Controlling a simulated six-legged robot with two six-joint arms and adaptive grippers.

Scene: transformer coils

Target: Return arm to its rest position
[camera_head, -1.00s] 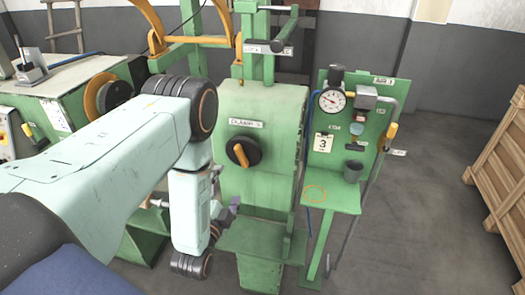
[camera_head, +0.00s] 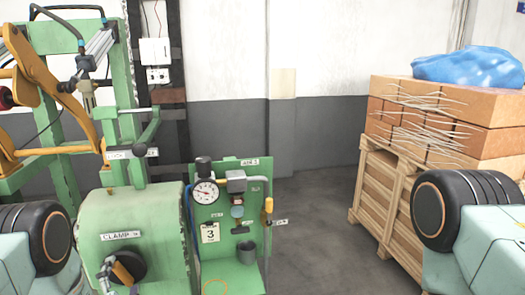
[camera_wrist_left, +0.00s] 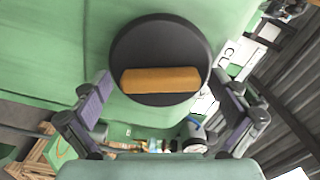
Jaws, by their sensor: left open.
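My left gripper (camera_head: 112,273) shows partly at the bottom left of the head view, by the black dial with an orange handle (camera_head: 128,268) on the green clamp box (camera_head: 160,215). In the left wrist view my left gripper (camera_wrist_left: 163,82) is open, its two purple-grey fingers spread apart with nothing held. The dial's orange bar (camera_wrist_left: 161,80) shows between the fingers; I cannot tell whether they touch it. My left arm's joint is at the lower left of the head view. My right arm's joint is at the right edge, its gripper out of view.
A wooden crate (camera_head: 385,190) with bricks (camera_head: 455,125) and a blue bag (camera_head: 470,67) stands at the right. Grey floor (camera_head: 315,225) lies open between them.

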